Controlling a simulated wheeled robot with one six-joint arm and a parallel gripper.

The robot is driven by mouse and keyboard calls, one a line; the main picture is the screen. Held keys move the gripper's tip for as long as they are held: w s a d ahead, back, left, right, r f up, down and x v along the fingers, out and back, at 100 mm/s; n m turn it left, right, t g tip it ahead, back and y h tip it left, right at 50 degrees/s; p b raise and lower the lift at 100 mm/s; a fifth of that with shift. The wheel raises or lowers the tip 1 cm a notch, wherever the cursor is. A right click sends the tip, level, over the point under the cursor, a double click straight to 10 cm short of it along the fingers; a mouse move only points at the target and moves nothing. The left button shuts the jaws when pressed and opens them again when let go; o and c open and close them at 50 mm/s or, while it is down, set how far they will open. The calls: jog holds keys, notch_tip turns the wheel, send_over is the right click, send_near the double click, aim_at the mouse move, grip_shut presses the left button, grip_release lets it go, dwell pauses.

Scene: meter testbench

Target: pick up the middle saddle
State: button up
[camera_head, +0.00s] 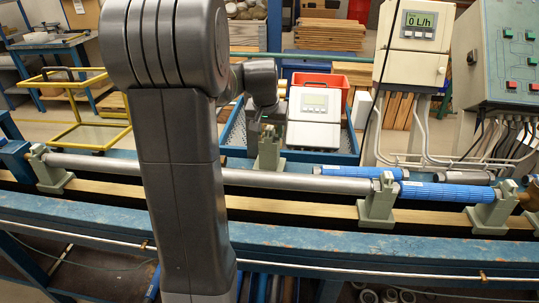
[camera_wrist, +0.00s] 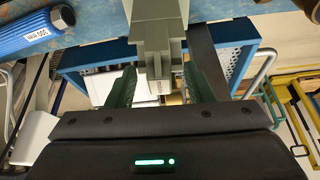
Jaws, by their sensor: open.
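A grey-green saddle (camera_head: 268,150) stands upright behind the long grey pipe, near the middle of the bench in the head view. It also shows in the wrist view (camera_wrist: 158,30), its narrow end pointing down between my fingers. My gripper (camera_wrist: 160,88) is open, with one green finger on each side of that narrow end. I cannot tell whether either finger touches it. In the head view my arm hides part of the bench, and my gripper (camera_head: 266,128) is just above the saddle. Other saddles stand at the left (camera_head: 52,174), right of centre (camera_head: 378,202) and far right (camera_head: 490,212).
A grey pipe (camera_head: 290,180) and a blue pipe (camera_head: 445,192) rest along the front saddles. Another blue pipe (camera_head: 360,172) lies behind, close right of my gripper. A blue crate (camera_head: 345,158) with a white meter (camera_head: 314,118) and red bin (camera_head: 322,80) stands behind.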

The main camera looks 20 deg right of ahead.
grip_shut()
jog(key=shift+r, duration=0.1)
dwell(1.3)
